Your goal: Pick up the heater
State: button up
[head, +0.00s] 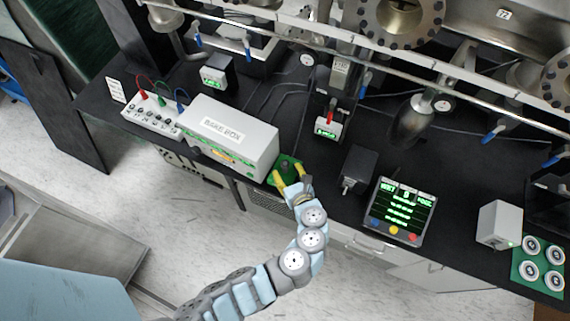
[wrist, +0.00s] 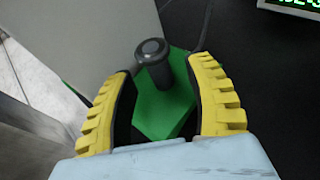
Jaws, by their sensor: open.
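A dark grey upright cylinder with a round cap (wrist: 154,68) stands on a green angular plate (wrist: 165,112) in the wrist view. No label names it as the heater, but it is the thing at my gripper. In the head view the green plate (head: 291,161) lies at the bench's front edge, right of the bake box, with the cylinder (head: 284,166) on it. My gripper (head: 289,174), with yellow ribbed fingers, is open. In the wrist view my gripper (wrist: 161,68) has one finger on each side of the cylinder, with visible gaps. Contact does not show.
The white bake box (head: 229,137) stands close on the left. A dark grey box (head: 358,168) and a green-text screen (head: 399,211) stand to the right on the black bench (head: 322,184). Metal rails and flanged chambers (head: 400,20) hang above the back.

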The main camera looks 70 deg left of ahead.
jog(key=shift+x, duration=1.1)
jog(key=shift+d, duration=0.1)
grip_shut()
